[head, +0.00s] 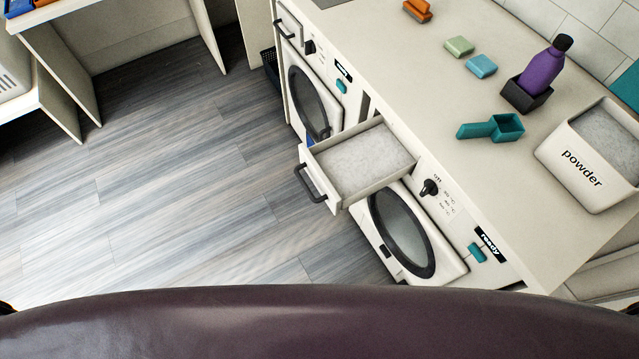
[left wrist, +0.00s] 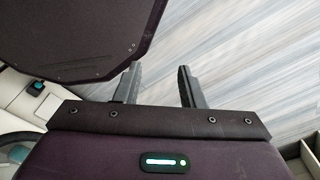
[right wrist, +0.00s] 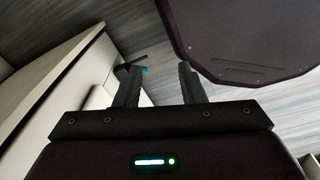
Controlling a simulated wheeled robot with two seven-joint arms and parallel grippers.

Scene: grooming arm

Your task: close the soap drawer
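The soap drawer (head: 362,164) stands pulled out from the upper left of the nearer washing machine (head: 455,228). It is filled with pale grey powder and has a dark bar handle (head: 311,183) on its front. My left gripper (left wrist: 158,84) is open and empty in the left wrist view, with bare floor beyond its fingers. My right gripper (right wrist: 158,84) is open and empty in the right wrist view, near pale furniture panels. Neither gripper shows in the head view, and both are apart from the drawer.
A second washer (head: 312,88) with a shut drawer (head: 289,24) stands beyond. The counter holds a powder box (head: 592,165), teal scoop (head: 492,129), purple bottle (head: 542,70), green soap (head: 459,46), blue soap (head: 481,66) and orange brush (head: 417,9). The floor (head: 150,180) left of the drawer is clear.

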